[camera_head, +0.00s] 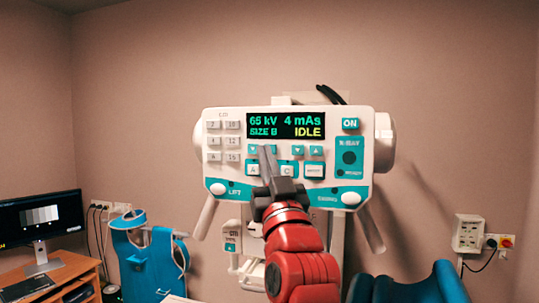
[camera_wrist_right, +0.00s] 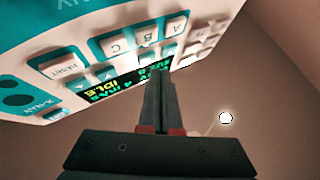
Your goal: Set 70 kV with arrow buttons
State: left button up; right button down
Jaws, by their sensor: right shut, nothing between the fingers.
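The control panel (camera_head: 215,170) is a white and teal box on the far wall side, in the middle of the head view. Its display (camera_head: 286,125) reads 65 kV, 4 mAs, SIZE B and IDLE. The left pair of teal arrow buttons (camera_head: 252,149) sits just under the kV reading, partly hidden by my right gripper (camera_head: 266,152). The gripper is shut and empty, its tip at the right button of that pair; I cannot tell whether it touches. The right wrist view shows the shut fingers (camera_wrist_right: 168,85) in front of the panel and display (camera_wrist_right: 130,82). My left gripper is not in view.
The mAs arrow buttons (camera_head: 316,150) lie to the right of my gripper. Below are size buttons (camera_head: 287,170); number keys (camera_head: 232,141) are at the left and the ON button (camera_head: 350,123) at the upper right. A desk monitor (camera_head: 40,217) stands far left.

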jog(key=s+b, duration=0.1)
jog(key=s+a+b, duration=0.1)
jog(key=s, duration=0.1)
jog(key=s+b, duration=0.1)
jog(key=shift+s+a+b, duration=0.3)
jog(key=shift+s+b, duration=0.1)
dwell(2.5)
